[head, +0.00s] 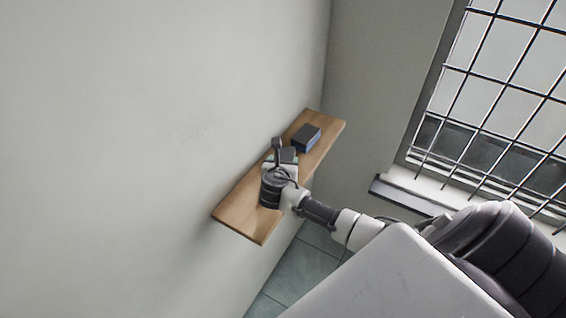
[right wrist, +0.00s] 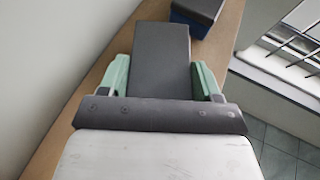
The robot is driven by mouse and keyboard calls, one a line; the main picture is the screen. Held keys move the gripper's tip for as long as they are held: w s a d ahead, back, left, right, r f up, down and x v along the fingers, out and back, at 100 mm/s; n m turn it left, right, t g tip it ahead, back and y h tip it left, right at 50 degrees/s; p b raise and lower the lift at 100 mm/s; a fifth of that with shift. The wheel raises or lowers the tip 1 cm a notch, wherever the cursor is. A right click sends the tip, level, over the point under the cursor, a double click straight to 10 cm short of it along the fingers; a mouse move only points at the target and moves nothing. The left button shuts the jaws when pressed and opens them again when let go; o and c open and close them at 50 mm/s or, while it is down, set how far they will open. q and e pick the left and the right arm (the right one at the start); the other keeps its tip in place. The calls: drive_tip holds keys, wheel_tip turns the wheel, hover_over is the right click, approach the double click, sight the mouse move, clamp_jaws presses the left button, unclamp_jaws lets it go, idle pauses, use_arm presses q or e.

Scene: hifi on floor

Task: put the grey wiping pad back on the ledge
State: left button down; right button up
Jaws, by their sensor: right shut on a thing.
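The grey wiping pad (right wrist: 160,55) is a flat dark grey block in the right wrist view. It lies between the two green fingers of my right gripper (right wrist: 162,78), which is shut on it. In the head view the pad (head: 288,155) shows just past my right gripper (head: 281,160), over the middle of the wooden ledge (head: 238,217). Whether its underside touches the ledge is hidden. The ledge (right wrist: 103,72) also shows below the pad in the right wrist view. My left gripper is not in view.
A dark grey-topped block with blue sides (head: 306,138) sits on the ledge beyond the pad; it also shows in the right wrist view (right wrist: 197,12). The near end of the ledge is bare. A pale wall (head: 150,120) runs along its left. A barred window (head: 490,90) with a sill (head: 405,192) is right.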

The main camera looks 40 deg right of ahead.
drive_tip(key=o, duration=1)
drive_tip(key=shift+r, duration=0.1)
drive_tip(key=shift+s+a, duration=0.15)
drive_tip(key=b+v, duration=0.1)
drive_tip(key=v, duration=1)
drive_tip(key=shift+s+a, duration=0.2)
drive_tip(key=shift+s, duration=0.05)
